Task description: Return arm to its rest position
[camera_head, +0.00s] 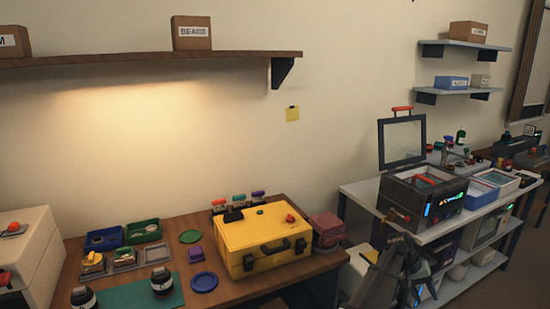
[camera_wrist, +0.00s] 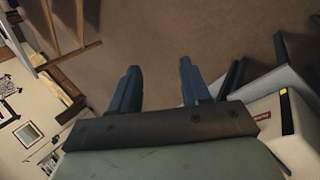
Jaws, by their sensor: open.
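My gripper (camera_wrist: 158,88) shows in the wrist view with its two blue-grey fingers spread apart and nothing between them. Bare brown floor (camera_wrist: 160,30) lies beyond the fingertips. In the head view my arm (camera_head: 392,272) shows at the lower right, in front of the grey shelf unit and to the right of the wooden workbench (camera_head: 240,290). The fingertips cannot be made out in the head view.
A yellow case (camera_head: 262,236) stands on the workbench, with lens parts, a green mat (camera_head: 135,296), trays and lids to its left. The grey shelf unit (camera_head: 350,194) carries a dark machine (camera_head: 425,192) with a raised frame lid. A white cabinet (camera_head: 35,250) is far left.

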